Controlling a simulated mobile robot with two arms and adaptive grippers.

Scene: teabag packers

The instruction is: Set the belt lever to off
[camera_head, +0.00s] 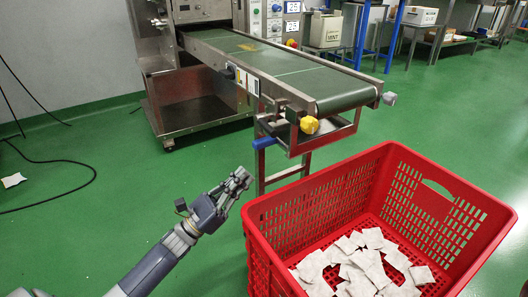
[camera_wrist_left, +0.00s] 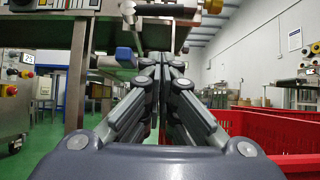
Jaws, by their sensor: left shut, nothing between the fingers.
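A lever with a blue grip (camera_head: 264,142) sticks out on the near side of the conveyor frame, below the green belt (camera_head: 290,70). The blue grip also shows in the left wrist view (camera_wrist_left: 124,54), a little left of and above my fingertips. My left gripper (camera_head: 242,175) is shut and empty, lower than the lever and apart from it. Its fingers come together in the middle of the left wrist view (camera_wrist_left: 163,58). Off and on marks cannot be read. My right gripper is not in view.
A red crate (camera_head: 262,262) with several white teabags (camera_head: 365,262) stands right of my left gripper. A yellow knob (camera_head: 309,124) sits at the belt's end. A steel machine (camera_head: 195,112) stands behind.

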